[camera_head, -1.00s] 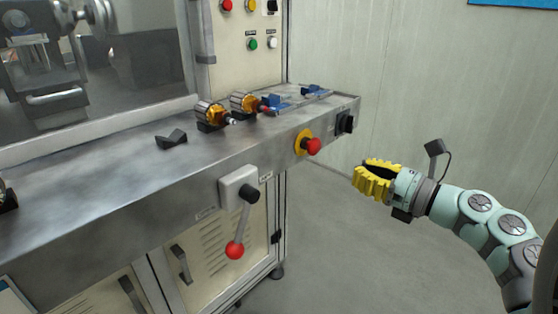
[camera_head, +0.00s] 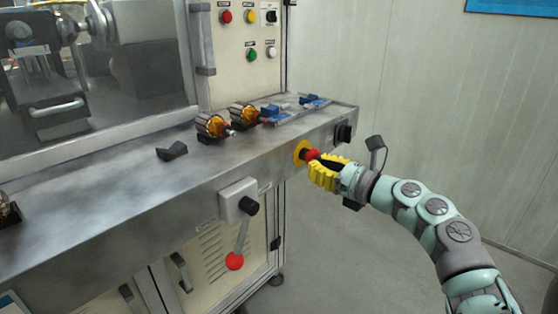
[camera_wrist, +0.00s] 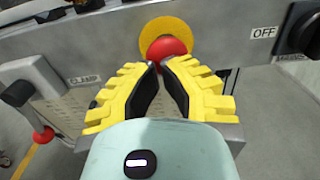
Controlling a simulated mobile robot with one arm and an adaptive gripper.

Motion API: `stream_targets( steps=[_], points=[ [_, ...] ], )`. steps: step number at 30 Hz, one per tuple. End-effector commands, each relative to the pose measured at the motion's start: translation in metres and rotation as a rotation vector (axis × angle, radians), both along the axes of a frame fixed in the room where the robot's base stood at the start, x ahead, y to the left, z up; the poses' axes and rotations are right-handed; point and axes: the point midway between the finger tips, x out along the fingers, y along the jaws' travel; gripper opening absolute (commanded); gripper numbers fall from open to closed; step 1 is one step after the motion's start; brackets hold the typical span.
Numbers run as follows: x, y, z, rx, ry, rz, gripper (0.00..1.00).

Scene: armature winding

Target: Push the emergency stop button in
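The emergency stop button (camera_head: 311,155) is a red mushroom head on a yellow round plate (camera_head: 299,150), on the front face of the metal bench. In the wrist view the red head (camera_wrist: 166,48) is centred just beyond my fingertips, with its yellow plate behind it. My gripper (camera_head: 318,167) has yellow ribbed fingers with dark inner pads. It is partly open, with a narrow gap between the fingertips (camera_wrist: 160,64), and nothing is held. The tips are at the button's head; I cannot tell whether they touch it. The lower edge of the head is partly covered by the fingers.
A black rotary switch (camera_head: 342,132) is right of the button, beside an OFF label in the wrist view. A clamp lever with red knob (camera_head: 235,261) is to the left. Armatures (camera_head: 213,126) lie on the bench top. The floor to the right is clear.

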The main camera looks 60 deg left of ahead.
Motion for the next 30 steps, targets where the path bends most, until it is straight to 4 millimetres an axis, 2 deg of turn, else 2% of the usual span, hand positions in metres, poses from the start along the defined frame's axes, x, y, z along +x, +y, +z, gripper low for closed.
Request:
stream_targets(
  steps=[4,13,23,30],
  points=[
    [-0.001,0.002,-0.002,0.000,0.000,0.002,0.00],
    [-0.007,0.022,-0.001,0.000,-0.001,0.005,0.00],
    [-0.007,0.021,-0.001,-0.002,0.000,0.006,0.00],
    [0.000,0.001,-0.005,-0.004,-0.003,-0.002,0.00]
  ],
)
